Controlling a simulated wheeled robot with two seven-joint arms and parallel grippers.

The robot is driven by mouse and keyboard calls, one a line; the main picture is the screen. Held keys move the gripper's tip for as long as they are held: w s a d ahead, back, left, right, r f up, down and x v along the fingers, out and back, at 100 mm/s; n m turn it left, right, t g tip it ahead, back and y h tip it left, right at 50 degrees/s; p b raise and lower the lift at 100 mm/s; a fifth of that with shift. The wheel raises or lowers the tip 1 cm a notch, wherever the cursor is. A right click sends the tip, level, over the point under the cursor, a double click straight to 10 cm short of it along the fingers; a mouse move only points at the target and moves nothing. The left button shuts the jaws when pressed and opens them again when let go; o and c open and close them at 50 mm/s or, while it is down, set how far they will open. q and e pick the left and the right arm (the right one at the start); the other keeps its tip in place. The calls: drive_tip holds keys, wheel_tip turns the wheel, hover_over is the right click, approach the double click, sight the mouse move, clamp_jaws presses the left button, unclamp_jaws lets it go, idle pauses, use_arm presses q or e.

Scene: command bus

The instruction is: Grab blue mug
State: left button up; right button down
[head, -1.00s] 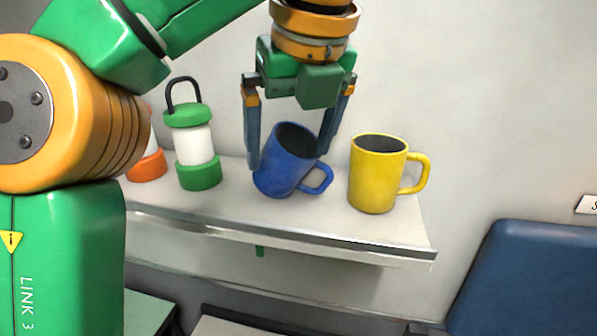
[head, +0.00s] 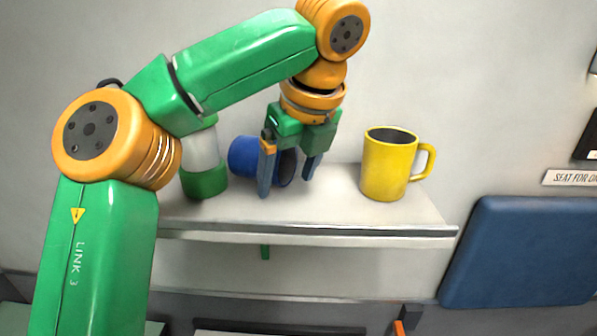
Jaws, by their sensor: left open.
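The blue mug (head: 243,157) lies on its side on the shelf (head: 335,208), with its dark opening facing right. My left gripper (head: 286,186) is open and points down. One finger is in front of the mug's body, and the other is to the right of its opening. The mug's handle is not visible. I cannot tell whether the fingers touch the mug. My right gripper is not in view.
A yellow mug (head: 386,168) stands upright to the right, its handle on the right. A green and white lantern (head: 204,180) stands left of the blue mug, partly hidden by my left arm. A blue seat back (head: 520,250) is at the right, below the shelf.

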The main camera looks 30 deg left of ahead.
use_arm(q)
drive_tip(key=shift+w+a+f, duration=0.1)
drive_tip(key=shift+w+f, duration=0.05)
drive_tip(key=shift+w, duration=0.5)
drive_tip(key=c, duration=1.1)
clamp_jaws()
drive_tip(key=shift+s, duration=0.25)
